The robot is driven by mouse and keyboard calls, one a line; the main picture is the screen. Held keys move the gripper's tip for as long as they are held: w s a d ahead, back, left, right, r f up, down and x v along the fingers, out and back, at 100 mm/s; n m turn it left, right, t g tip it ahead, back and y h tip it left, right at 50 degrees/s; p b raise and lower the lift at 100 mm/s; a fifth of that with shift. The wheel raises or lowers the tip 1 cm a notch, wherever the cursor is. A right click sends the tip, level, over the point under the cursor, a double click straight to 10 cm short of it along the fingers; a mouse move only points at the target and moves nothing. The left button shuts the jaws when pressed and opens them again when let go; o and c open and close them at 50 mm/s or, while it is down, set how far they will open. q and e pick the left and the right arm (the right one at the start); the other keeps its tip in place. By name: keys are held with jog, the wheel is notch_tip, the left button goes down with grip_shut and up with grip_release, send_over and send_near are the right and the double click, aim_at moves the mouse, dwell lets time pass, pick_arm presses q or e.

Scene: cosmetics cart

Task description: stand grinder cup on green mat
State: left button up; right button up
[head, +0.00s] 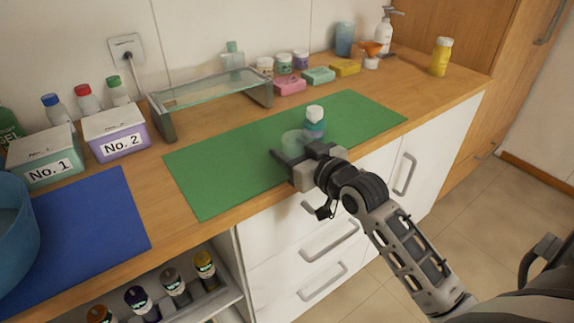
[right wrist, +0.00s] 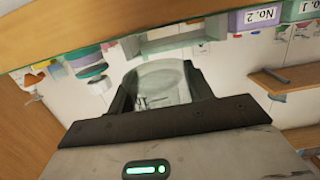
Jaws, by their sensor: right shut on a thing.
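The grinder cup (head: 291,142) is a clear, see-through cup over the green mat (head: 230,165), near the mat's front middle. My right gripper (head: 297,156) is at the front edge of the mat and shut on the cup. In the right wrist view, the cup (right wrist: 162,82) sits between the two dark fingers (right wrist: 163,95), with small bits visible inside. I cannot tell whether the cup's base touches the mat. A teal bottle with a white cap (head: 315,122) stands on the mat just right of and behind the cup. My left gripper is not in view.
A glass-topped rack (head: 205,92) stands behind the mat. Boxes No. 1 (head: 45,160) and No. 2 (head: 115,135), a blue mat (head: 100,215) and a blue bowl (head: 12,235) are left. Small jars and soaps (head: 318,76) line the back. The mat's left part is clear.

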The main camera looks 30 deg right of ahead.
notch_tip(320, 180, down, 2)
jog(key=shift+w+f+b, duration=0.15)
jog(key=shift+b, duration=0.4)
jog(key=shift+f, duration=0.35)
jog(key=shift+r, duration=0.2)
jog(key=shift+f, duration=0.15)
jog(key=o, duration=1.2)
